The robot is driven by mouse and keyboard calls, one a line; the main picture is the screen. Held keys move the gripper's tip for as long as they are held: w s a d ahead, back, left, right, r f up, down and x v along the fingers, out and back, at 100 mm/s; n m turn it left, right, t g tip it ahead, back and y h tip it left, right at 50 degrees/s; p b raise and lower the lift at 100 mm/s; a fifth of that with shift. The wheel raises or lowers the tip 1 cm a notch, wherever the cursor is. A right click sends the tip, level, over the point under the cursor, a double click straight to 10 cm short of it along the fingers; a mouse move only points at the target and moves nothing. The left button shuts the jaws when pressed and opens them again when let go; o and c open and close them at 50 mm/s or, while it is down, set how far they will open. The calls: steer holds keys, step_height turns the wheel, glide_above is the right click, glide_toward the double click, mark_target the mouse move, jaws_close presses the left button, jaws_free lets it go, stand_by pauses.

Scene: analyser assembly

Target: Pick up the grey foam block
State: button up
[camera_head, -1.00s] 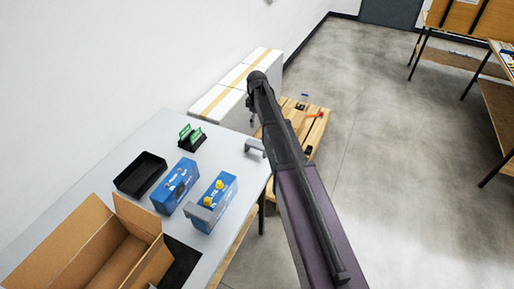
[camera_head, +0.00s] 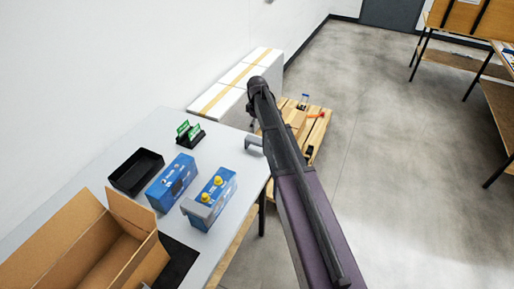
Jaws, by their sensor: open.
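A grey, foam-like block (camera_head: 254,141) with a notched shape lies at the right edge of the grey table (camera_head: 222,146), just left of my arm. A second grey, notched piece (camera_head: 200,210) sits against the front left of a blue box with yellow knobs (camera_head: 219,186). I cannot tell from the picture which one is meant. My arm rises from the lower right to a dark joint above the table's far right corner. My gripper cannot be made out; the arm seems to hide it.
An open cardboard box (camera_head: 75,240) stands at the front left beside a black mat (camera_head: 177,262). A black tray (camera_head: 136,172), another blue box (camera_head: 172,183) and a black rack with green cards (camera_head: 189,134) stand behind. White cartons (camera_head: 238,78) and a wooden pallet (camera_head: 315,127) lie beyond.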

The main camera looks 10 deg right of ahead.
mark_target(257, 140)
steer(key=shift+f+b, duration=1.45)
steer(key=shift+f, duration=0.25)
steer(key=shift+f, duration=0.1)
steer(key=shift+f+b, duration=2.5)
steer(key=shift+b, duration=0.1)
steer(key=shift+f, duration=0.25)
steer(key=shift+c, duration=0.2)
steer(key=c, duration=1)
steer(key=shift+s, duration=0.1)
